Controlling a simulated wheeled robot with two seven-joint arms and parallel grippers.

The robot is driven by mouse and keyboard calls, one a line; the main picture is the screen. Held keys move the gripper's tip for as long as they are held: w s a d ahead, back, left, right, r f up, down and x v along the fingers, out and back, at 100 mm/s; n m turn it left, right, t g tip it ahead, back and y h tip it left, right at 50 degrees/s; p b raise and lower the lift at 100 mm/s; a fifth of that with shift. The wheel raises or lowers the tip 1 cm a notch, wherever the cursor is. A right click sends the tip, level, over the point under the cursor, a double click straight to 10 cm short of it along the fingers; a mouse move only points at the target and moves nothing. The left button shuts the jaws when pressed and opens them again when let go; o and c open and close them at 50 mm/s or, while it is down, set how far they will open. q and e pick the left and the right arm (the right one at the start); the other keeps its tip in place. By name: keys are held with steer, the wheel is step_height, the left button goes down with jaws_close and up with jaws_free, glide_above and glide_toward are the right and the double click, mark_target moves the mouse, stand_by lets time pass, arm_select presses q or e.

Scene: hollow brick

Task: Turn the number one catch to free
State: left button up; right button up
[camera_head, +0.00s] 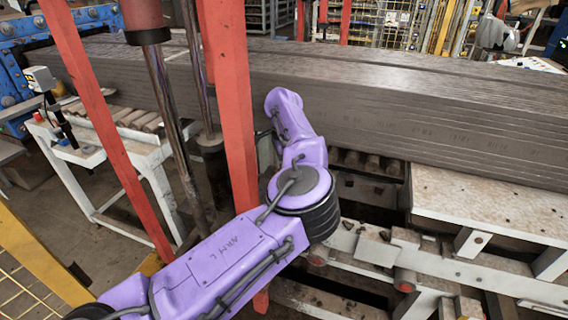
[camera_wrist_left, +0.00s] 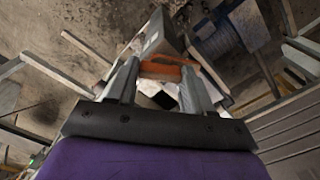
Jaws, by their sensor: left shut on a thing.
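In the left wrist view, my left gripper (camera_wrist_left: 160,65) has its two grey fingers on either side of an orange bar-like piece (camera_wrist_left: 158,73) and is shut on it. The orange piece lies across between the fingertips, in front of a grey-white housing (camera_wrist_left: 150,38). No number or lettering can be read on it, so I cannot tell if it is the number one catch or which way it is turned. In the head view, my purple left arm reaches in from the lower left and bends upward; its gripper is hidden there. My right gripper is not in view.
In the head view, a red post (camera_head: 231,100) stands close beside my left arm, and another red bar (camera_head: 105,125) slants at left. A long stack of grey boards (camera_head: 430,110) runs behind. A white-framed machine bed (camera_head: 490,205) is at right.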

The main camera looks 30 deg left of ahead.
arm_select(q)
steer(key=n, duration=0.5)
steer(key=shift+n, duration=0.3)
steer(key=n, duration=0.5)
steer(key=shift+r, duration=0.1)
steer(key=shift+n, duration=0.4)
steer(key=o, duration=1)
steer(key=shift+o, duration=0.2)
step_height(320, 180, up, 10)
steer(key=b, duration=0.1)
steer(key=shift+r+b, duration=0.25)
steer(key=shift+b, duration=0.15)
